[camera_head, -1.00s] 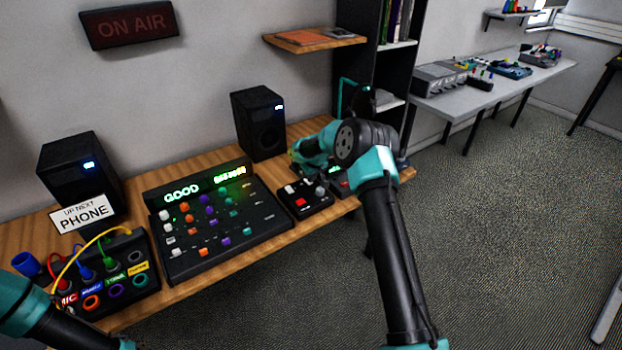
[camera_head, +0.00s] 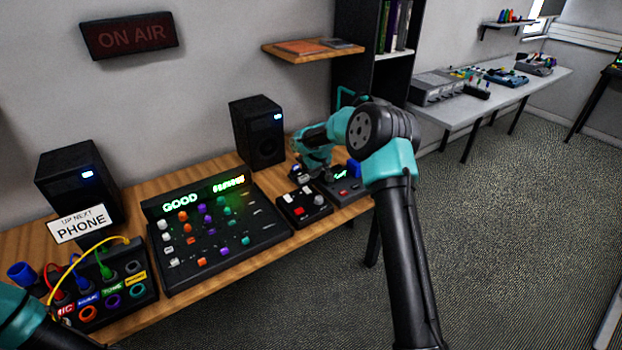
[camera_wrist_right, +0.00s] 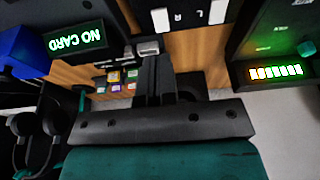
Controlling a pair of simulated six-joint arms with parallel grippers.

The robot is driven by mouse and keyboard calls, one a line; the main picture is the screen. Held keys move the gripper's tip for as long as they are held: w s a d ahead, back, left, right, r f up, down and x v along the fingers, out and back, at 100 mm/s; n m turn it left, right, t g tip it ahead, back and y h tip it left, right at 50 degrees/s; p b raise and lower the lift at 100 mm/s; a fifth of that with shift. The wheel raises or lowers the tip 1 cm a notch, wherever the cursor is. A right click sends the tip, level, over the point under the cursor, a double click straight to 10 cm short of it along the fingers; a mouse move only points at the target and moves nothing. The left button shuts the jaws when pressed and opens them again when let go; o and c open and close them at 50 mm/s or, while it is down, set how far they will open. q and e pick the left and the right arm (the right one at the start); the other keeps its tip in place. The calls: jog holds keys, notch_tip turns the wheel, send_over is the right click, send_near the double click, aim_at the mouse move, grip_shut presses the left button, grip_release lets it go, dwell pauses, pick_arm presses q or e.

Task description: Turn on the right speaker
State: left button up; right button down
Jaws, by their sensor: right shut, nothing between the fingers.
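The right speaker (camera_head: 258,130) is a black box with a small lit display at the back of the desk in the head view. A small black control box (camera_head: 303,205) with white, red and grey controls sits in front of it. In the right wrist view, two white switches, one by an R (camera_wrist_right: 160,20) and one by an L (camera_wrist_right: 217,12), show at the top edge. My right gripper (camera_wrist_right: 151,60) is shut and empty, beside a grey block. In the head view my right gripper (camera_head: 297,172) is small and dark behind the control box. My left gripper is out of frame.
A mixer (camera_head: 165,262) with a GOOD display is left of the control box. A device with a NO CARD screen (camera_wrist_right: 80,37) stands on the other side, with small coloured pieces (camera_wrist_right: 116,80) near the gripper. The left speaker (camera_head: 60,170) and patch box (camera_head: 120,310) are further left.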

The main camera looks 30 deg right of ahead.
jog(key=v, duration=0.4)
jog(key=shift+s+d+r, duration=0.1)
jog(key=shift+s+r, duration=0.15)
jog(key=shift+s, duration=0.25)
jog(key=shift+f, duration=0.1)
jog(key=s+a+f, duration=0.2)
jog(key=f, duration=0.1)
jog(key=s+a+f+m+y, duration=0.1)
jog(key=s+a+f, duration=0.1)
jog(key=a+f, duration=0.1)
jog(key=s+a+f+y, duration=0.1)
jog(key=s+a+f, duration=0.1)
jog(key=f, duration=0.3)
jog(key=shift+s+a+f+m, duration=0.2)
jog(key=shift+s+f+m, duration=0.1)
jog(key=shift+s, duration=0.25)
jog(key=s+a+f+g, duration=0.1)
jog(key=s+a+f, duration=0.3)
jog(key=s, duration=0.6)
jog(key=s+a+f+m+y, duration=0.1)
jog(key=s+a+f, duration=0.4)
jog(key=s, duration=0.5)
jog(key=s+a+f+g, duration=0.1)
jog(key=s+a+f, duration=0.3)
jog(key=s, duration=0.7)
jog(key=shift+a+f+g, duration=0.2)
jog(key=shift+a+g, duration=0.1)
jog(key=shift+a, duration=0.25)
jog(key=shift+s, duration=0.1)
